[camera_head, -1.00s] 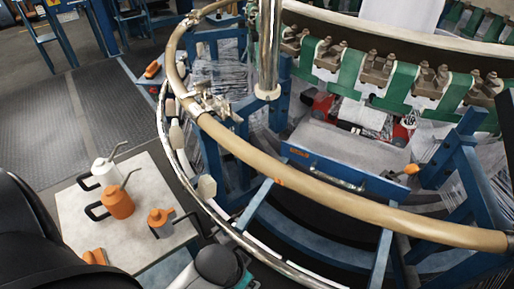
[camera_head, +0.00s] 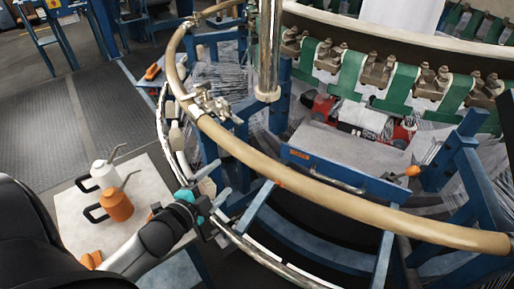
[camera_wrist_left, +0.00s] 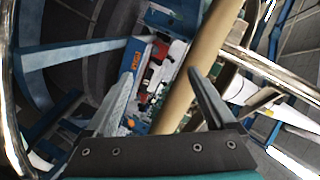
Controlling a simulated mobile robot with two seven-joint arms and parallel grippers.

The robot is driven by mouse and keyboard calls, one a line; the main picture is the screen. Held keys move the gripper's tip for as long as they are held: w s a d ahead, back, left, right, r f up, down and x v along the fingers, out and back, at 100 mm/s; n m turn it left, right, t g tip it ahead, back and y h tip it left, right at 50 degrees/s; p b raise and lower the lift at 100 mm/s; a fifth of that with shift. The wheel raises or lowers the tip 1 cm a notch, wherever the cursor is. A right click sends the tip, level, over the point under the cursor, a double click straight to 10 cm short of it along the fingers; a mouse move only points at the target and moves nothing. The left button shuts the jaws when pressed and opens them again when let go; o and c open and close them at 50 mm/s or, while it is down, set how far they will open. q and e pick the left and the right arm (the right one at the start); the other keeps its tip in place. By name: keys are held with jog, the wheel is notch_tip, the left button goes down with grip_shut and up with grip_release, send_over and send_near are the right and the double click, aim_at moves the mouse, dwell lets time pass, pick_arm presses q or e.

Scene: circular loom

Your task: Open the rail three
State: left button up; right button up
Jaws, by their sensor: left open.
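The loom's tan curved rail (camera_head: 330,195) sweeps round the front of the machine. It has a metal clamp (camera_head: 208,103) on its left part and a small orange mark near its middle. I cannot tell which section is rail three. My left gripper (camera_head: 214,184) is open and empty, outside and below the rail, close to the chrome lower ring (camera_head: 262,255). In the left wrist view the tan rail (camera_wrist_left: 193,78) runs diagonally beyond the open fingers (camera_wrist_left: 162,72), nearer the right finger. My right gripper is out of view.
A pale table (camera_head: 72,212) at the left holds a white oil can (camera_head: 104,174) and an orange oil can (camera_head: 117,205). Blue frame posts (camera_head: 470,165) and a vertical chrome post (camera_head: 269,50) stand around the loom.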

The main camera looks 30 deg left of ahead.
pick_arm(q)
notch_tip(320, 180, up, 3)
jog(key=s+a+m+t+h, duration=0.1)
jog(key=s+m+t+h, duration=0.1)
jog(key=m+h, duration=0.7)
jog(key=w+d, duration=0.2)
jog(key=w, duration=0.4)
jog(key=w+d+m+y+b, duration=0.1)
jog(key=w+d, duration=0.2)
jog(key=w, duration=0.4)
jog(key=shift+w+d+r, duration=0.25)
jog(key=shift+d+r, duration=0.1)
jog(key=shift+r, duration=0.1)
grip_shut()
